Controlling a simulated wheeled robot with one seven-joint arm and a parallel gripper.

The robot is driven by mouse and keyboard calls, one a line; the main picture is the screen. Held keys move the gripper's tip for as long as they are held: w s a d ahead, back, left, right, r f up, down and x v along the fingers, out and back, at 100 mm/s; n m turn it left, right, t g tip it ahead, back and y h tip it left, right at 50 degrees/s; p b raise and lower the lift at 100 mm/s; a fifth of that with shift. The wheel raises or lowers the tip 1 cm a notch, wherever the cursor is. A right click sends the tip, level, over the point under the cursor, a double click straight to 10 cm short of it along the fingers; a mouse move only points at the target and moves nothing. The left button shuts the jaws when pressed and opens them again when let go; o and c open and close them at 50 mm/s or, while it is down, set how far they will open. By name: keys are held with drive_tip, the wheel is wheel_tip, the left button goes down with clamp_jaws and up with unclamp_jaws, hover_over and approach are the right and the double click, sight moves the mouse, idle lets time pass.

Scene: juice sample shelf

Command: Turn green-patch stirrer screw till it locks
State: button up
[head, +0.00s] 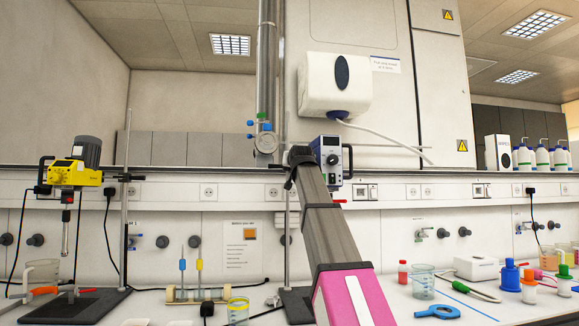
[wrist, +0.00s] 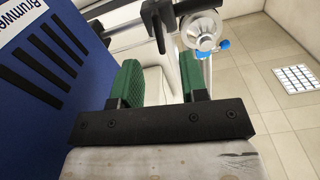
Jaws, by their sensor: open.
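My gripper (wrist: 160,72) is open in the wrist view, with a green pad on each finger and nothing between the pads. A dark clamp or screw part (wrist: 158,22) shows just beyond the fingertips, apart from them; I cannot tell which part it is. A blue stirrer housing (wrist: 45,90) with black vent slots fills the left of the wrist view, close beside the gripper. In the head view the blue stirrer (head: 332,158) stands behind the end of my arm, which hides its clamp. A yellow stirrer (head: 76,173) hangs on a stand at the left. I see no green patch on either stirrer.
A metal pipe with a valve (head: 265,141) rises behind; the valve also shows in the wrist view (wrist: 202,30). A white dispenser (head: 335,84) hangs above the blue stirrer. Beakers (head: 423,282), bottles and tools stand on the bench at right.

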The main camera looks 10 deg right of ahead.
drive_tip(key=w, duration=0.7)
drive_tip(key=shift+s, duration=0.1)
clamp_jaws()
